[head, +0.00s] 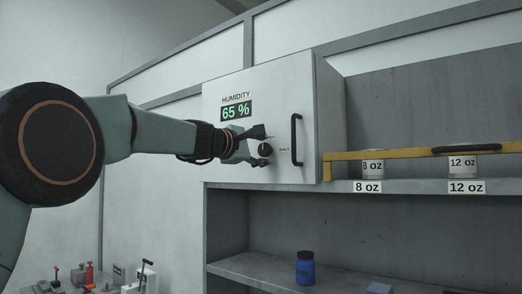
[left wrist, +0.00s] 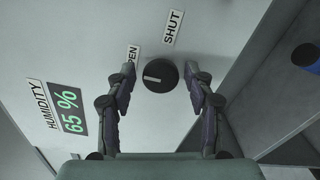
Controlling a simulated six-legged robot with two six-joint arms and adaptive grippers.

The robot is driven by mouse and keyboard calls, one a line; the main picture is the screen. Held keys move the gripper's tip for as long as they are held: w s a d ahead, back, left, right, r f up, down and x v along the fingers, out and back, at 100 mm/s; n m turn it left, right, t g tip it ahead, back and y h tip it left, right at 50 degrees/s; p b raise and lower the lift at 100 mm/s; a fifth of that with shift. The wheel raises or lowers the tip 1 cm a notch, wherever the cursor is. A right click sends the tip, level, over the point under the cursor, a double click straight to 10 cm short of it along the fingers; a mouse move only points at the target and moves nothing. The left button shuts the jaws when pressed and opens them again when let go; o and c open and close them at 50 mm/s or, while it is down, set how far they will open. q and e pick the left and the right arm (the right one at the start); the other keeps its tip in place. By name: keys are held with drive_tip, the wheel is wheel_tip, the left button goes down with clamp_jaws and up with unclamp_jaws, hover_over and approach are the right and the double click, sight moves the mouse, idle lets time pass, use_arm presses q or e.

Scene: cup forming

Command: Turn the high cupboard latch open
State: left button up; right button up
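The latch is a dark round knob (left wrist: 161,77) on the front of the white high cupboard (head: 222,172); it also shows in the head view (head: 265,149). In the left wrist view its white mark lies on the left half, on the side of the partly hidden OPEN label (left wrist: 132,55) and away from the SHUT label (left wrist: 173,27). My left gripper (left wrist: 160,74) is open, with one finger on each side of the knob. A gap shows on the left side; contact on the right is unclear. My right gripper is not in view.
The cupboard has a black vertical handle (head: 296,140) and a humidity display (head: 237,110) reading 65 %. A yellow bar (head: 410,153) and cups stand on the shelf at right. A blue jar (head: 306,268) is on the lower shelf.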

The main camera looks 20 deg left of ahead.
use_arm(q)
drive_tip(key=shift+o, duration=0.3)
drive_tip(key=shift+s+a, duration=0.15)
drive_tip(key=shift+s, duration=0.05)
drive_tip(key=v, duration=0.7)
idle(0.4)
drive_tip(key=shift+s, duration=0.15)
